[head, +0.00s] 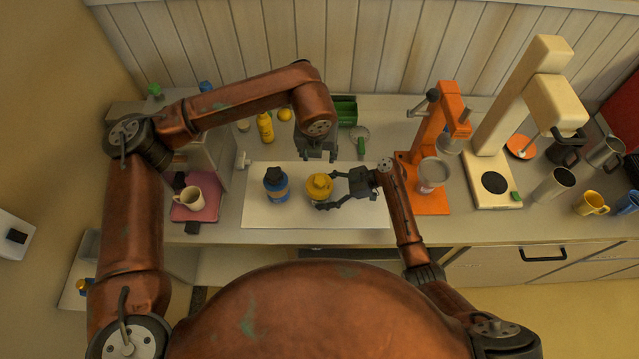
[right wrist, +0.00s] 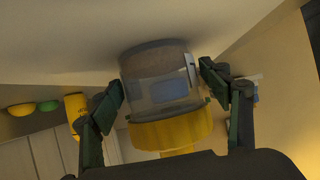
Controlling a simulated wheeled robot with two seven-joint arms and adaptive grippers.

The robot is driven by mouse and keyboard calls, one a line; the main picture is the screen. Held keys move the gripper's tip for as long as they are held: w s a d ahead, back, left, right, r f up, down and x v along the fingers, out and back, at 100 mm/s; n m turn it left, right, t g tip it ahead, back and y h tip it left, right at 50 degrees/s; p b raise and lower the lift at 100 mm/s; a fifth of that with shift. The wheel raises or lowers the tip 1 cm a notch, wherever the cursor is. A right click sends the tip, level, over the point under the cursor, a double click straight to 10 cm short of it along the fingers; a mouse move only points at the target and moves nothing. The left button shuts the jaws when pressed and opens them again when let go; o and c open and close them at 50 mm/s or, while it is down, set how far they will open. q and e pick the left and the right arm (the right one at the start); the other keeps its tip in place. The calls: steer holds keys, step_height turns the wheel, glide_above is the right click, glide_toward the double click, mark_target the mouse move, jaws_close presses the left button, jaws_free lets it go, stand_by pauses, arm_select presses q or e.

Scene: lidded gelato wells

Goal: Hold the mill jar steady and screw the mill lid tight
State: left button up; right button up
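A clear jar with a yellow lid (head: 319,187) stands upright on the white mat (head: 262,218). In the right wrist view, where up and down look reversed, the clear jar body (right wrist: 160,85) shows with the yellow lid (right wrist: 175,132) on it. I cannot tell how tight the lid is. My right gripper (head: 328,190) is open, with its fingers (right wrist: 160,90) on either side of the jar and small gaps showing. My left gripper (head: 320,156) points down behind the jar, its fingers apart and empty.
A blue jar with a black top (head: 276,185) stands just left of the yellow-lidded jar. An orange machine (head: 430,150) stands to the right. A yellow bottle (head: 265,128) and a green box (head: 345,110) stand behind. A mug (head: 189,198) sits at the left. The mat's front is clear.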

steer(key=o, duration=0.3)
steer(key=v, duration=1.2)
steer(key=shift+s+d+f, duration=0.1)
stand_by(0.4)
